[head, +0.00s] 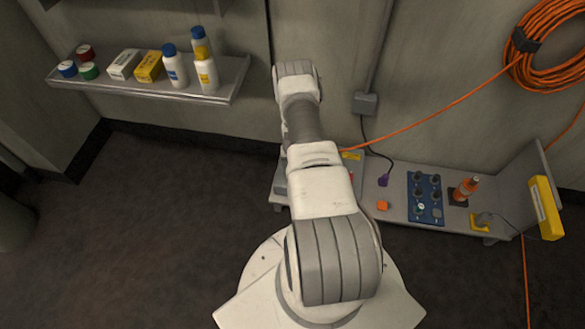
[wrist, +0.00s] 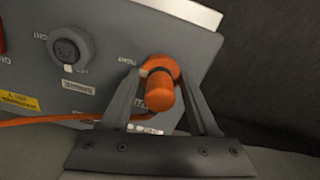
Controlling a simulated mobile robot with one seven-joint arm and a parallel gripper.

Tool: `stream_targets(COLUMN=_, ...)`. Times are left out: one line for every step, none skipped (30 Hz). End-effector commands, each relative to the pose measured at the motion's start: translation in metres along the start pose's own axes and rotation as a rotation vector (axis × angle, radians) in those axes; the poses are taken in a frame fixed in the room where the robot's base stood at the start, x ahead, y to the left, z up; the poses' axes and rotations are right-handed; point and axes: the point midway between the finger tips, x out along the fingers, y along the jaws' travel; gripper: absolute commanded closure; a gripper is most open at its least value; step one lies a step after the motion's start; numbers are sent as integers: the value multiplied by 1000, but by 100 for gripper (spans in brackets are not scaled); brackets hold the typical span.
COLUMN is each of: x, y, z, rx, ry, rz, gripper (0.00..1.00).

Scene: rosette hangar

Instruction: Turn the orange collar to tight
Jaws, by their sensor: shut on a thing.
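In the wrist view the orange collar (wrist: 161,68) sits on the grey panel (wrist: 95,95), around the base of an orange plug (wrist: 160,97) that points toward the camera. My gripper (wrist: 161,76) has one finger on each side of the collar and is shut on it. An orange cable (wrist: 60,120) runs in from the left and passes behind the left finger. Small upside-down labels lie beside the collar; I cannot read its turn position surely. In the head view my arm hides the gripper, the collar and most of the panel.
In the wrist view a dark round socket (wrist: 69,50) is left of the collar. In the head view the low bench (head: 400,207) carries a blue block with knobs (head: 425,198) and an orange bottle (head: 466,189). A shelf (head: 215,93) with bottles is at left. A cable coil (head: 550,45) hangs at right.

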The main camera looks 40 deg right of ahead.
Motion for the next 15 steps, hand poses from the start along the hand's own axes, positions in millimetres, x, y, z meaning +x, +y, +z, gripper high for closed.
stream_targets(x=0, y=0, z=0, rx=12, ry=-1, rz=0, gripper=94)
stream_targets(x=0, y=0, z=0, rx=19, ry=-1, rz=0, gripper=94)
stream_targets(x=0, y=0, z=0, rx=27, ry=-1, rz=0, gripper=94)
stream_targets(x=0, y=0, z=0, rx=31, ry=-1, rz=0, gripper=94)
stream_targets(x=0, y=0, z=0, rx=35, ry=-1, rz=0, gripper=94)
stream_targets(x=0, y=0, z=0, rx=38, ry=-1, rz=0, gripper=94)
stream_targets(x=0, y=0, z=0, rx=41, ry=-1, rz=0, gripper=94)
stream_targets(x=0, y=0, z=0, rx=42, ry=-1, rz=0, gripper=94)
stream_targets(x=0, y=0, z=0, rx=44, ry=-1, rz=0, gripper=94)
stream_targets(x=0, y=0, z=0, rx=45, ry=-1, rz=0, gripper=94)
stream_targets(x=0, y=0, z=0, rx=45, ry=-1, rz=0, gripper=94)
stream_targets(x=0, y=0, z=0, rx=46, ry=-1, rz=0, gripper=94)
stream_targets(x=0, y=0, z=0, rx=46, ry=-1, rz=0, gripper=94)
stream_targets(x=0, y=0, z=0, rx=46, ry=-1, rz=0, gripper=94)
stream_targets(x=0, y=0, z=0, rx=46, ry=-1, rz=0, gripper=94)
